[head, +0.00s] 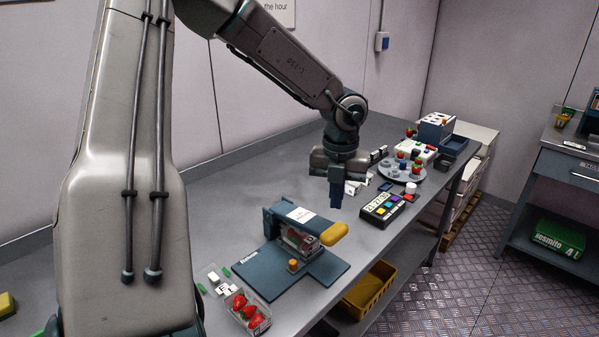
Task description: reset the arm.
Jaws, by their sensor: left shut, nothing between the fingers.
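My left gripper (336,194) hangs from the arm that comes in from the left. It points down above the grey bench (237,162), near the middle of it, with its fingers closed and nothing held. It is behind the orange-handled press (297,222) and left of the scale with a lit display (381,207). My right gripper is not in the picture.
A clear punnet of strawberries (247,311) stands at the bench's near end. A round tray (402,172) with berries and a blue-white box (436,128) stand farther right. A yellow crate (369,289) sits below. The bench's back left is clear.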

